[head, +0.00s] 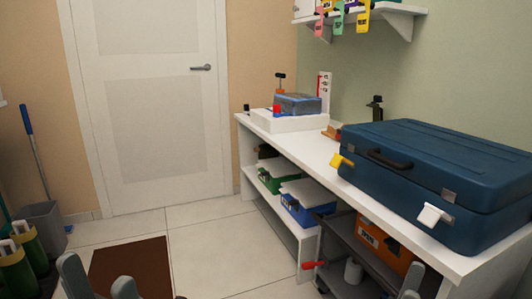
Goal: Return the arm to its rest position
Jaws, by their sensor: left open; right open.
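My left gripper (98,283) shows at the bottom left edge, its two grey fingers apart with nothing between them. It is above the tiled floor and a brown mat (130,265). My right gripper (412,282) shows only in part at the bottom edge, in front of the bench's lower shelf. Its grey fingertips hold nothing that I can see. Most of both arms is out of view. Neither gripper visibly holds the large blue case (450,165), which lies closed on the white bench (322,149).
A blue-lidded box (298,104) stands on the bench's far end. A grey bucket (45,222) stands at left. Floor before the closed white door (150,110) is clear.

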